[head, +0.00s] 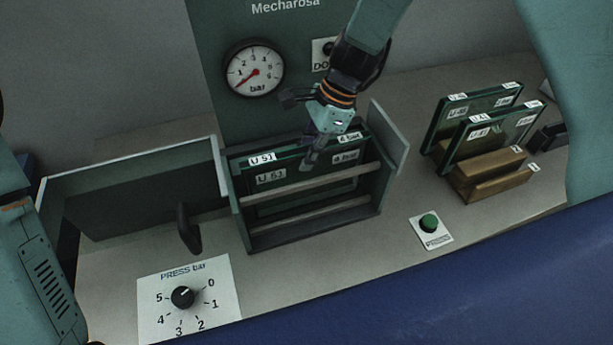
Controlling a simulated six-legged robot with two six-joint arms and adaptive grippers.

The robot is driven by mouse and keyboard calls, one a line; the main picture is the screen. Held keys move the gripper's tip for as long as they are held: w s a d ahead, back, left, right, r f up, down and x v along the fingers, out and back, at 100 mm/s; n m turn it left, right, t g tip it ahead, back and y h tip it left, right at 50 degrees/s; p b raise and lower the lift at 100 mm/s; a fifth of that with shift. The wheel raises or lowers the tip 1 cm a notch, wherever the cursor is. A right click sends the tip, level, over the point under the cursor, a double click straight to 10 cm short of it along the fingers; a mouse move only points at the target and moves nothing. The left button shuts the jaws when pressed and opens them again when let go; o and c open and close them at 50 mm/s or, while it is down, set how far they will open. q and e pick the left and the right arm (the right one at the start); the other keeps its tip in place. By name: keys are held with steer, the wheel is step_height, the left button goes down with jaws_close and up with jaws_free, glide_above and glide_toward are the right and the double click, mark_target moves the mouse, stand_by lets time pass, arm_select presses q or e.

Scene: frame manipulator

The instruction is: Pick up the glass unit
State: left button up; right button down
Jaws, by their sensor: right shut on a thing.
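A dark-edged glass unit (300,174) stands upright in the open press frame in the middle of the head view. White labels on its top edge and face seem to read U 51 and 4 bar. My right gripper (311,158) comes down from above and is shut on the glass unit at its upper edge, right of centre. The gripper hides part of that edge. The glass unit is still between the frame's sides, behind two crossbars. My left gripper is out of view.
Two more labelled glass panes (489,125) stand in a wooden rack (490,175) on the right. A green button (429,222) and the press dial (184,297) are in front. The pressure gauge (254,71) points low. A hinged door with a dark handle (187,228) stands open on the left.

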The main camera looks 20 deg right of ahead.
steer(key=shift+w+a, duration=0.1)
steer(key=shift+w, duration=0.25)
steer(key=shift+s+r, duration=0.1)
